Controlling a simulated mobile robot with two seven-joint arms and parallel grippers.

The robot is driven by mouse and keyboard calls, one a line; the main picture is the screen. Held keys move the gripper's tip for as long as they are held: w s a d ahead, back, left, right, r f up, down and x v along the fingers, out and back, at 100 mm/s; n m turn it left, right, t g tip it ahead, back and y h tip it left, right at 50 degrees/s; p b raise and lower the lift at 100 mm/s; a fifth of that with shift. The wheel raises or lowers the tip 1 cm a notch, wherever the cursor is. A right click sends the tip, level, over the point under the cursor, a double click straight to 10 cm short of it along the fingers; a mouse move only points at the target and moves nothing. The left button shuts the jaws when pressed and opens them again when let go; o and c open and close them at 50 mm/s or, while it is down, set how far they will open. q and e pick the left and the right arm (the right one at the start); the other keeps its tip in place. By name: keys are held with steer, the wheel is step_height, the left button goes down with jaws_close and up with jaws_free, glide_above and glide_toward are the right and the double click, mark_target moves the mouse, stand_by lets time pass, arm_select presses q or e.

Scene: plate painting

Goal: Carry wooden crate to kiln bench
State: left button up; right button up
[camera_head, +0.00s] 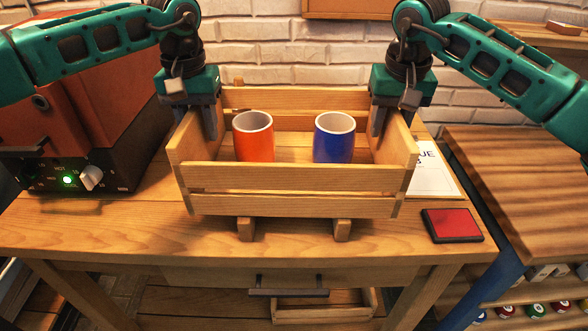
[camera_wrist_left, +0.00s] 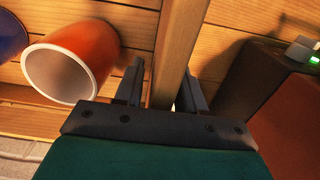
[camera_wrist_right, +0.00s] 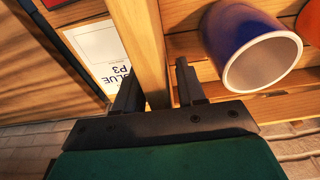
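The wooden crate (camera_head: 290,178) is slatted and stands level on two wooden runners on a wooden bench (camera_head: 90,225). An orange cup (camera_head: 254,145) and a blue cup (camera_head: 333,147) stand upright inside it. My left gripper (camera_head: 203,122) straddles the crate's left end wall (camera_wrist_left: 178,50); its fingers are apart, with a small gap visible on the cup side. My right gripper (camera_head: 384,120) straddles the right end wall (camera_wrist_right: 143,45) in the same way, also with a gap on the cup side. The fingers' far sides are partly hidden.
A red-brown box with a green light (camera_head: 95,160) stands left of the crate. A red pad (camera_head: 452,225) and a printed sheet (camera_head: 433,178) lie to the right. Another wooden surface (camera_head: 525,185) is beyond them. A white brick wall is behind.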

arm_select(q)
steer(key=shift+o, duration=0.5)
arm_select(e)
steer(key=shift+o, duration=0.5)
arm_select(q)
steer(key=shift+r, duration=0.1)
step_height(320, 180, up, 12)
steer(key=shift+f, duration=0.2)
steer(key=shift+r, duration=0.1)
arm_select(e)
steer(key=shift+r, duration=0.25)
steer(key=r, duration=0.3)
steer(key=s+r, duration=0.1)
steer(key=r, duration=0.7)
steer(key=shift+s+r, duration=0.2)
steer(key=shift+s, duration=0.2)
